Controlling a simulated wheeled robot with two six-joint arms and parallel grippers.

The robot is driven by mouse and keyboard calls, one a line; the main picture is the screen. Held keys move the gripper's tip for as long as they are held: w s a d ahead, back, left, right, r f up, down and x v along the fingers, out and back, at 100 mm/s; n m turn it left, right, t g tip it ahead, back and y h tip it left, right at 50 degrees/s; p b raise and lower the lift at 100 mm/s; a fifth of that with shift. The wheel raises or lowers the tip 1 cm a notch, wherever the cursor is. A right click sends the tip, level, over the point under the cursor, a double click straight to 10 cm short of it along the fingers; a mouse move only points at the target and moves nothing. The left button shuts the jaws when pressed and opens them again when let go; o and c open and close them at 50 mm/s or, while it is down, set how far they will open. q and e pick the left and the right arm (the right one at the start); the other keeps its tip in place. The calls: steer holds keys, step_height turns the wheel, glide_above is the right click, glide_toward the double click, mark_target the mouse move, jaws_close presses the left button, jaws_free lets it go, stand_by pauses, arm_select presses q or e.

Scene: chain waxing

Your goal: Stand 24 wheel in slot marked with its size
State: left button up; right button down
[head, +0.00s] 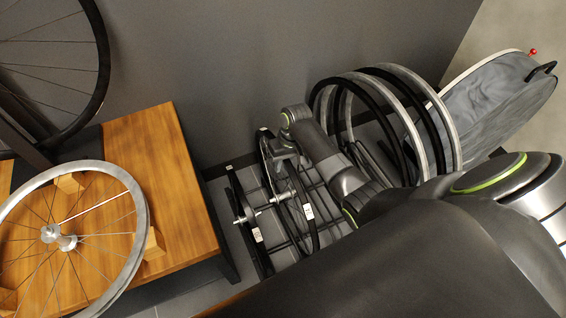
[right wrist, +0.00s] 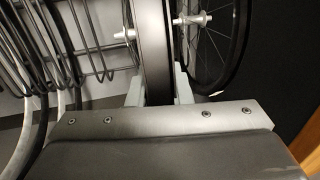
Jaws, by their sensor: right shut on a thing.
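My right gripper (head: 280,150) is shut on the rim of a dark-tyred wheel (head: 303,195) that is upright in the wire rack. In the right wrist view, the fingers (right wrist: 158,92) stand on either side of this wheel's tyre (right wrist: 151,45). The rack (head: 330,213) has dark wire bars and small white labels, one (head: 308,212) beside the held wheel; I cannot read them. Another dark wheel (head: 238,205) stands just left of the held one and also shows in the right wrist view (right wrist: 237,50). Whether the held wheel touches the rack floor is hidden.
Large hoops and tyres (head: 410,105) stand in the rack's right part, close to my right arm. A silver-rimmed wheel (head: 138,215) lies over a wooden bench (head: 170,150) on the left. A grey wheel bag (head: 495,95) is at the far right. A grey wall is behind.

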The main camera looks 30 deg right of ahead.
steer(key=c, duration=1.2)
jaws_free()
steer(key=shift+r, duration=0.1)
steer(key=shift+c, duration=0.2)
steer(key=shift+d+r, duration=0.1)
steer(key=shift+r, duration=0.3)
arm_select(q)
steer(key=s+a+f+p, duration=0.2)
steer(key=s+f+p, duration=0.2)
steer(key=s+f, duration=0.3)
steer(key=shift+a+f+m+y+p, duration=0.2)
steer(key=shift+a+m+y+p, duration=0.15)
steer(key=shift+a+m+y, duration=0.05)
arm_select(e)
steer(key=d+r, duration=0.3)
steer(key=r, duration=1.3)
steer(key=shift+s+d+r, duration=0.1)
